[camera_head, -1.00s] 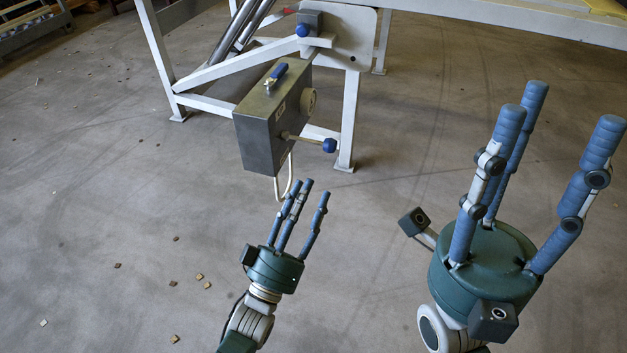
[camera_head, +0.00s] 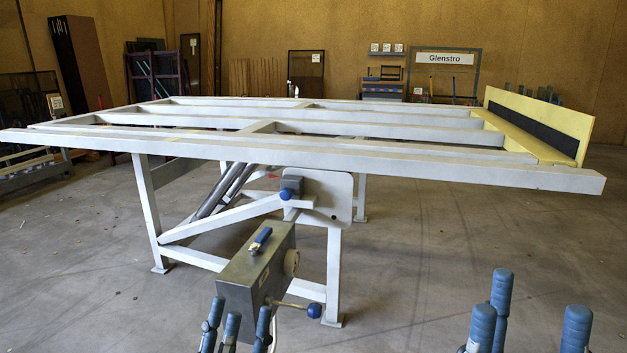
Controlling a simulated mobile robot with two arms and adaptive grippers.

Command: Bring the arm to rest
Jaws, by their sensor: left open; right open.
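My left gripper (camera_head: 236,328) shows at the bottom edge, in front of the grey metal control box (camera_head: 252,272). Only its blue fingertips are in view; they are spread apart with nothing seen between them. My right gripper (camera_head: 528,318) shows at the bottom right, larger and nearer. Its blue fingers stand upright and wide open, with nothing between them. The palms and both arms are below the picture.
A tilting glass frame (camera_head: 400,158) with white beams lies flat across the middle. A yellow end board (camera_head: 540,118) stands at its right. The control box has a blue-knobbed lever (camera_head: 314,310). Floor is clear at right. Racks (camera_head: 155,75) line the back wall.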

